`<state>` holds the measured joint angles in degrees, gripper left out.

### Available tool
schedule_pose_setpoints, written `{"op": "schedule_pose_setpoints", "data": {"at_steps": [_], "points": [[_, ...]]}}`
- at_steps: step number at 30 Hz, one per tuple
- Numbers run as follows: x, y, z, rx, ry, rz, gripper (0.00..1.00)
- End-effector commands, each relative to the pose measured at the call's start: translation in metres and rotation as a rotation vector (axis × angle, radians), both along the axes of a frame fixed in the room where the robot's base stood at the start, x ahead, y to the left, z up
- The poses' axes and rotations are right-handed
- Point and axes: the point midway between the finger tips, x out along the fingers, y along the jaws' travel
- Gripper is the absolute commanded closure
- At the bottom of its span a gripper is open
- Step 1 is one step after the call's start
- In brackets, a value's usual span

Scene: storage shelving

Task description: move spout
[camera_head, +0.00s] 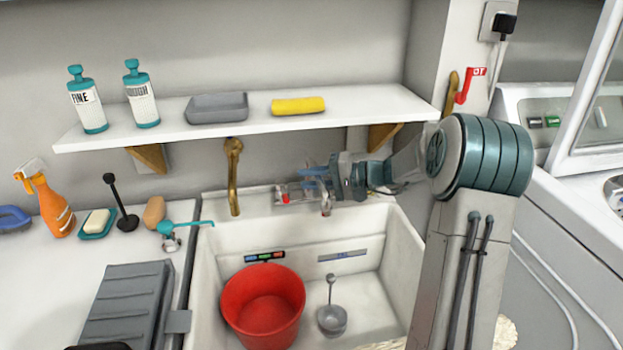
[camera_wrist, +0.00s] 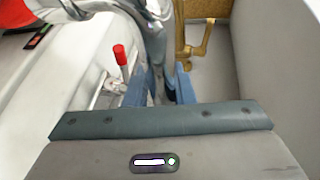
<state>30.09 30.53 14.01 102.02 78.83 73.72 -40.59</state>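The spout is a shiny grey metal pipe (camera_wrist: 156,45) in the wrist view, rising between my fingers and bending to the upper left over the sink. A small red-tipped tap lever (camera_wrist: 120,56) stands just left of it. My gripper (camera_wrist: 161,90) has its two blue fingers apart, one on each side of the pipe. Whether either finger touches it is unclear. In the head view my gripper (camera_head: 312,176) reaches left along the wall behind the sink, below the shelf. The spout is mostly hidden there; the red lever (camera_head: 285,198) shows beside the fingertips.
A brass pipe (camera_head: 233,180) stands on the wall left of my gripper. The white shelf (camera_head: 250,122) with bottles, a grey tray and a yellow sponge is above. The sink (camera_head: 370,235) below holds a red bucket (camera_head: 264,315) and a grey ladle (camera_head: 332,318).

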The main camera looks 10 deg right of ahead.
Motion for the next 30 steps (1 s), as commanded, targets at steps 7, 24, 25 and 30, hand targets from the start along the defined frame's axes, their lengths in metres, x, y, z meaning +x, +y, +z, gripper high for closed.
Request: {"op": "schedule_pose_setpoints", "data": {"at_steps": [7,24,25,30], "points": [[0.0,0.002,-0.001,-0.002,-0.002,-0.019,1.0],[0.01,0.04,-0.008,-0.002,-0.005,-0.331,1.0],[0.011,0.042,-0.008,0.0,-0.005,-0.353,1.0],[0.018,0.054,-0.008,-0.001,-0.006,-0.463,1.0]]}}
